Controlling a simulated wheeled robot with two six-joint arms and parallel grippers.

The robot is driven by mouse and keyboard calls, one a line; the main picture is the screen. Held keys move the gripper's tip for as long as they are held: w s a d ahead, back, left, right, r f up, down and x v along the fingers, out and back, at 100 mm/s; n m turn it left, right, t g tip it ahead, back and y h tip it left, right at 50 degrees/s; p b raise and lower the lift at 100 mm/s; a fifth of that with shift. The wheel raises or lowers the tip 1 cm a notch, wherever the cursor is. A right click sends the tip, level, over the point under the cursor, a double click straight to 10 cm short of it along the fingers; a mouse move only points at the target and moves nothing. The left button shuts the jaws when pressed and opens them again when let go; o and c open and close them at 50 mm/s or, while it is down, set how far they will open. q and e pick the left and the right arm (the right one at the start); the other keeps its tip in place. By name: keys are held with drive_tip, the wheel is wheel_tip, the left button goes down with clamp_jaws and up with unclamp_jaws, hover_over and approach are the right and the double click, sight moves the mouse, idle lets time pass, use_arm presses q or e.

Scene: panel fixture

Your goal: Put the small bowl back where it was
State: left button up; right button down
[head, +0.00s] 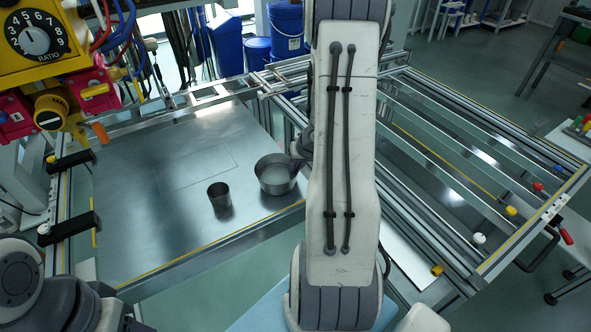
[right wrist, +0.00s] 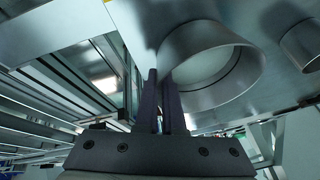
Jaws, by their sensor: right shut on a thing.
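The small bowl (head: 274,184) is a round grey metal bowl, upright at the right part of the shiny metal panel (head: 130,215). My right gripper (head: 297,158), mostly hidden behind my own arm in the head view, is at the bowl's right side. In the right wrist view, the two dark fingers of the gripper (right wrist: 163,78) are close together at the near edge of the bowl (right wrist: 240,78), shut on its wall. I cannot tell whether the bowl touches the panel or is slightly above it. My left gripper is out of view.
A metal cup (head: 219,198) stands left of the bowl, and also shows in the right wrist view (right wrist: 302,45). Black clamps (head: 72,161) line the panel's left edge. An open rail frame (head: 470,150) lies right.

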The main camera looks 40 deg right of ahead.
drive_tip(key=c, duration=1.5)
unclamp_jaws()
drive_tip(key=shift+f, duration=0.15)
drive_tip(key=o, duration=0.5)
drive_tip(key=shift+s+r+p, duration=0.1)
drive_tip(key=shift+r+p, duration=0.2)
drive_tip(key=shift+r, duration=0.25)
drive_tip(key=p+v, duration=0.8)
drive_tip(key=v, duration=0.3)
drive_tip(key=shift+s, duration=0.2)
